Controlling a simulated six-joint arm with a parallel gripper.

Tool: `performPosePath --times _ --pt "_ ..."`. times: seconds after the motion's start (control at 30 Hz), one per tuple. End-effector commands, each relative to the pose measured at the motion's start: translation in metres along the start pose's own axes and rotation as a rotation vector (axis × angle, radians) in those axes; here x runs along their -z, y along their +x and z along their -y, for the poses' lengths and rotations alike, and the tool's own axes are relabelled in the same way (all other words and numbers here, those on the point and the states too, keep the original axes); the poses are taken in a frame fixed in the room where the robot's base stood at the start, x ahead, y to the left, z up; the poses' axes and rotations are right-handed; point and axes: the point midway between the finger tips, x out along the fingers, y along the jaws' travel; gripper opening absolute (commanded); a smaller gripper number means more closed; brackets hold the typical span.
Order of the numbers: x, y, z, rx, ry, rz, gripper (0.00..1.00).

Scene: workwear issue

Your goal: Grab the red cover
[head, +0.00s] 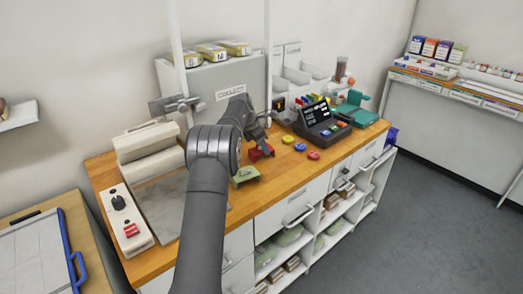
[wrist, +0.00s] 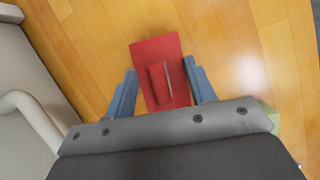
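The red cover (head: 262,153) lies on the wooden counter in the head view, under my gripper (head: 262,138), which partly hides it. In the wrist view the red cover (wrist: 152,50) is a flat red piece with a raised grip on top. My gripper (wrist: 162,72) is open, with one blue-grey finger on each side of the cover. The raised grip stands between the fingers, with a gap on both sides. I cannot tell whether the fingers touch the cover's edges.
A green cover (head: 245,177) lies just in front of the red one. Yellow (head: 288,139), blue (head: 300,147) and red (head: 314,155) pieces lie to the right, before a dark console (head: 320,122). A grey cabinet (head: 226,82) stands behind. Bare counter (head: 280,180) shows in front.

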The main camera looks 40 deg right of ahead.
Motion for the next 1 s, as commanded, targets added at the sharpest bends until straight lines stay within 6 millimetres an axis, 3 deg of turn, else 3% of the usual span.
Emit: performPosePath --times 0.07,0.47,0.67,0.8,1.0 --pt "0.000 0.000 0.000 0.000 0.000 0.000 0.29" --pt "-0.001 -0.002 0.000 0.000 0.000 0.000 0.29" --pt "-0.007 -0.017 0.000 -0.001 0.000 0.001 0.29" --pt "-0.016 -0.038 -0.001 -0.002 0.000 0.001 0.29" --pt "-0.042 -0.055 0.038 0.001 0.004 0.000 0.29"
